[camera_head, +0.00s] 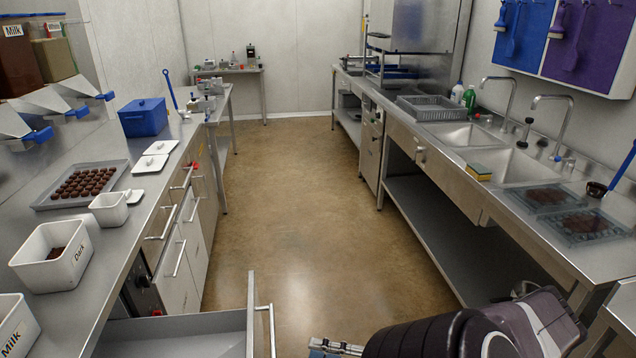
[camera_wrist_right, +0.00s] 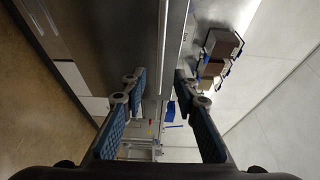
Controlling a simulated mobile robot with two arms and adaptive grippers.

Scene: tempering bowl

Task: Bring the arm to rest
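My right arm enters the head view at the bottom right, its dark forearm reaching left over the floor. My right gripper (camera_head: 335,348) shows only in part at the bottom edge. In the right wrist view the two blue-padded fingers of the right gripper (camera_wrist_right: 160,92) stand apart with nothing between them. They are clear of the counters. My left arm and left gripper are not in view.
An open drawer (camera_head: 182,324) sticks out from the left counter near the right gripper. White tubs (camera_head: 68,275) and a chocolate tray (camera_head: 112,172) stand on that counter. The sink counter (camera_head: 475,210) runs along the right. The middle floor (camera_head: 275,200) is clear.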

